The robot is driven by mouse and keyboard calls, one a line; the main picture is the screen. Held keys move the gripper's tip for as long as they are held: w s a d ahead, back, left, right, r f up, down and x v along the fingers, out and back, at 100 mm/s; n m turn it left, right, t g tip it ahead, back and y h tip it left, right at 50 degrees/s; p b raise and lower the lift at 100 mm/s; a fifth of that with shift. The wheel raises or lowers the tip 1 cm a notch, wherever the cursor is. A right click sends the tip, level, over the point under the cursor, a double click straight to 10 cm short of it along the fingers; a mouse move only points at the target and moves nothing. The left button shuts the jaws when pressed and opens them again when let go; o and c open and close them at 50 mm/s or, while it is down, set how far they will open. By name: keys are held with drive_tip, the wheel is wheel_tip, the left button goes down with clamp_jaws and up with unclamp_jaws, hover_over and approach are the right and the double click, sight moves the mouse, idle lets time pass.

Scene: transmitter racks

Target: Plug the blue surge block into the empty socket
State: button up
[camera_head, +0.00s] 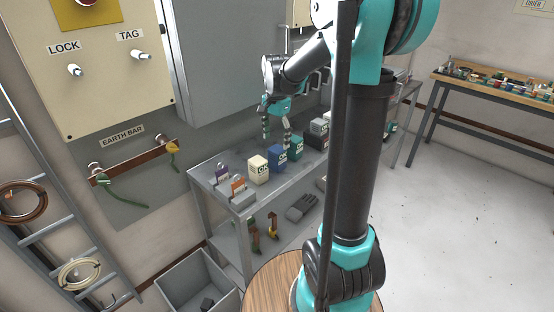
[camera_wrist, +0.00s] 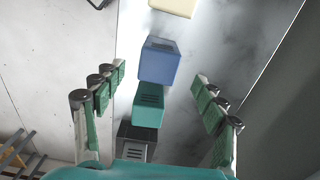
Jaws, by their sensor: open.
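The blue surge block (camera_head: 278,158) stands upright on the grey metal bench, between a cream block (camera_head: 258,170) and a teal block (camera_head: 295,148). My gripper (camera_head: 276,130) hangs above the row of blocks, its fingers pointing down and spread apart, with nothing between them that touches. In the wrist view the blue block (camera_wrist: 158,62) lies between the open fingertips (camera_wrist: 160,76), below them and apart from them. The teal block (camera_wrist: 149,103) is nearer the palm. I cannot make out the empty socket in either view.
The bench (camera_head: 208,178) also holds a dark block (camera_head: 318,130) and small tagged items (camera_head: 238,187) at its near end. A grey cabinet (camera_head: 215,60) rises behind it. An earth bar (camera_head: 130,165) is on the wall at left. A grey bin (camera_head: 195,283) stands on the floor.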

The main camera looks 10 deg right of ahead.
sight(277, 148)
drive_tip(key=shift+d+f, duration=0.15)
drive_tip(key=shift+f, duration=2.6)
drive_tip(key=c, duration=1.4)
